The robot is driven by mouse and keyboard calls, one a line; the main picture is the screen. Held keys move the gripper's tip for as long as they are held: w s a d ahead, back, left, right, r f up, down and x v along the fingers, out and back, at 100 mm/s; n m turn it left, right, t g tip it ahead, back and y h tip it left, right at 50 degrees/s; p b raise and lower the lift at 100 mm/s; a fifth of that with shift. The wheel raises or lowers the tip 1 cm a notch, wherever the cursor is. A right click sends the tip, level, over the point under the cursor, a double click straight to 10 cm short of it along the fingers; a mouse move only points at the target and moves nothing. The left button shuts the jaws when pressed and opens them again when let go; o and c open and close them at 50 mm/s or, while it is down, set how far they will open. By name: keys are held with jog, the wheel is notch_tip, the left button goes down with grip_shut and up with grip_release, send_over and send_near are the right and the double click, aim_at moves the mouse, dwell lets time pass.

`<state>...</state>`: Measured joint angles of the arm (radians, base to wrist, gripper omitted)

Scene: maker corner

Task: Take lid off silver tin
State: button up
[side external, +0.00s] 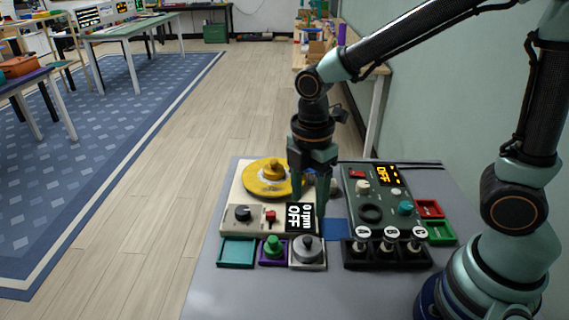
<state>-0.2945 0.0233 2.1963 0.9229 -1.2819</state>
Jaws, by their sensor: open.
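A silver round tin (311,252) sits in a pale square tray at the front edge of the device group. A small dark knob shows on its top, and the lid looks seated on it. My gripper (308,202) points down with its two green fingers apart. It appears above and behind the tin, in front of the display reading "0 rpm OFF". Nothing shows between the fingers. The exact gap between fingertips and tin cannot be told from this one view.
A purple tray with a green knobbed piece (273,248) and an empty teal tray (237,252) lie left of the tin. A black rack (387,255) stands right. Behind are a yellow-disc device (267,178) and a dark green control box (378,194). The table front (260,295) is clear.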

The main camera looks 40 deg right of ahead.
send_over(308, 239)
jog(key=f, duration=0.5)
jog(key=shift+a+f, duration=0.25)
jog(key=f, duration=0.3)
jog(key=shift+d+f, duration=0.3)
jog(key=shift+f, duration=0.85)
grip_shut()
